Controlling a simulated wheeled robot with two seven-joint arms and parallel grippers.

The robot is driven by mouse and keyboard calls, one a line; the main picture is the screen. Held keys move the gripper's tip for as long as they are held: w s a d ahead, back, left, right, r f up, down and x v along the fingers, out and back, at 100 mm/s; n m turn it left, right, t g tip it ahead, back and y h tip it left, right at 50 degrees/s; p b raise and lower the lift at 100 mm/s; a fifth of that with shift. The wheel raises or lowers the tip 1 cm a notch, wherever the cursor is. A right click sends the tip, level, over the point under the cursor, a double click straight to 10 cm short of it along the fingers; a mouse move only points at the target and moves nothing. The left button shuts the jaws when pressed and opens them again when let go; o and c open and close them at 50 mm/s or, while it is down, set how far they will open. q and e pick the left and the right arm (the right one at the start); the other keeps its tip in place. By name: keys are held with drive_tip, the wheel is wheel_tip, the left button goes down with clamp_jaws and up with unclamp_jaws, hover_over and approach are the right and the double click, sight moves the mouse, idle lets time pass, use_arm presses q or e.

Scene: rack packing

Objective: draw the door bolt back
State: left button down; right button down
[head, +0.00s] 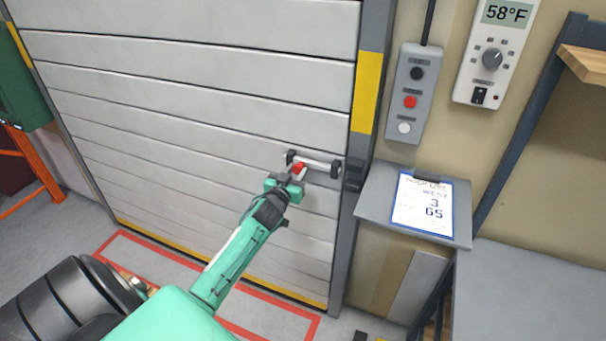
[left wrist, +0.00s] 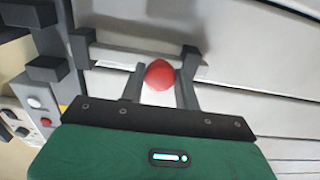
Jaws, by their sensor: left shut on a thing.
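The door bolt (head: 320,165) is a light metal rod with dark brackets, mounted on the ribbed grey door near its right edge. Its red knob (head: 298,169) sits toward the left end of the rod. My left gripper (head: 293,174) is at the knob and shut on it. In the left wrist view the red knob (left wrist: 160,75) lies between the two fingers, with the rod (left wrist: 130,60) behind it. A dark catch (head: 354,174) stands on the door frame right of the bolt. In the head view a gap cannot clearly be told between rod end and catch. My right gripper is not in view.
A small shelf with a clipboard (head: 422,204) juts out right of the door frame. A button box (head: 408,92) and a thermostat panel (head: 492,60) hang above it. The door face left of the bolt is clear.

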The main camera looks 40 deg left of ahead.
use_arm(q)
drive_tip(key=shift+d, duration=0.1)
drive_tip(key=c, duration=1)
unclamp_jaws()
drive_tip(key=shift+b+v, duration=1.55)
drive_tip(key=shift+v, duration=5.35)
